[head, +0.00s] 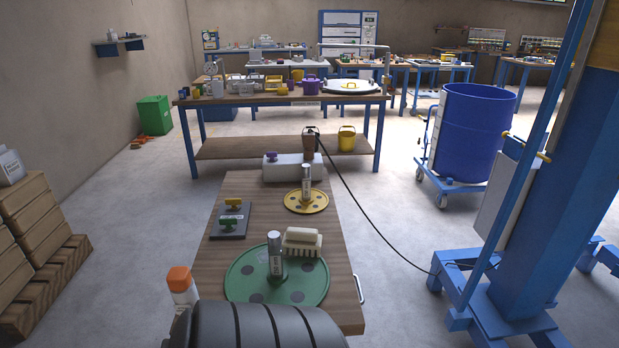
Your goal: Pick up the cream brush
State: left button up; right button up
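The cream brush (302,238) has a pale block handle on top and lighter bristles below. It is at the right of the near wooden table (200,262), at the far right edge of the green disc (240,283). I cannot tell whether it rests on the disc or just behind it. A grey metal shaft (275,258) stands up from the disc, close to the brush's left side. Neither of my grippers shows in the head view.
A yellow disc with a shaft (306,203), a grey box (290,171) and a dark plate with handles (230,225) share the table. An orange-capped white bottle (181,287) and a dark ribbed form (255,328) are in front. A blue machine column (565,190) stands right.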

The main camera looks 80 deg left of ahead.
aim_at(308, 239)
jog(key=i+j+u, duration=0.15)
jog(key=i+u, duration=1)
jog(key=i+l+u, duration=0.15)
jog(key=u, duration=0.25)
jog(key=i+j+z, duration=0.15)
jog(key=i+z, duration=0.25)
jog(key=i+j+z, duration=0.1)
jog(key=z, duration=0.65)
jog(key=i+j+z, duration=0.1)
jog(key=z, duration=0.65)
jog(key=j+z, duration=0.25)
jog(key=z, duration=0.5)
jog(key=j+z, duration=0.2)
jog(key=z, duration=0.55)
jog(key=k+j+z, duration=0.15)
jog(key=z, duration=0.6)
jog(key=k+j+z, duration=0.1)
jog(key=z, duration=0.65)
jog(key=k+z, duration=0.15)
jog(key=z, duration=0.6)
jog(key=k+z, duration=0.15)
jog(key=z, duration=0.6)
jog(key=k+l+z, duration=0.1)
jog(key=z, duration=0.35)
jog(key=l+z, duration=0.1)
jog(key=z, duration=0.35)
jog(key=l+z, duration=0.15)
jog(key=z, duration=0.25)
jog(key=k+l, duration=0.05)
